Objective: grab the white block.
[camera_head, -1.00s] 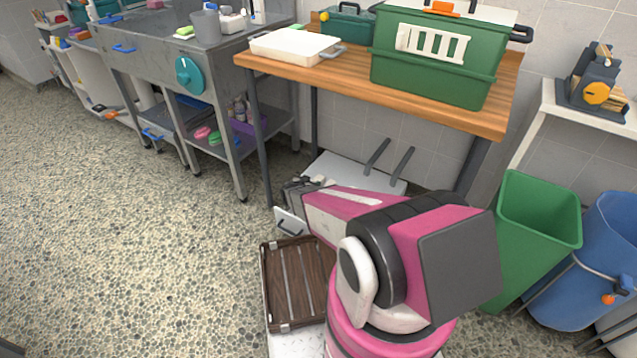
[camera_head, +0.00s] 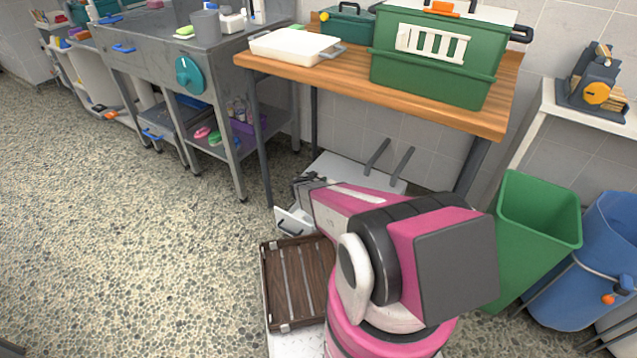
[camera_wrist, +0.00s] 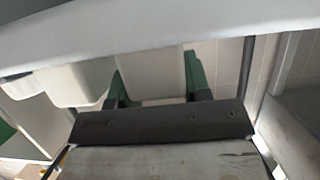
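I cannot make out for certain which thing is the white block. A small white piece with a dark handle (camera_head: 292,221) shows just below my gripper, partly hidden by my arm. My gripper (camera_head: 305,182) is low, in front of the wooden table, near a pale platform; its fingers are too small to read. In the wrist view, a pale rounded surface crosses the top, and two whitish shapes (camera_wrist: 150,72) show beneath it. I cannot tell what they are, or whether my gripper touches anything.
The wooden table (camera_head: 420,100) bears a white tray (camera_head: 293,47) and a green case (camera_head: 435,70). Two dark bars rise from the pale platform (camera_head: 335,171) under it. A brown slatted crate (camera_head: 292,285) lies left of my base. A green bin (camera_head: 535,235) stands right. Floor at left is clear.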

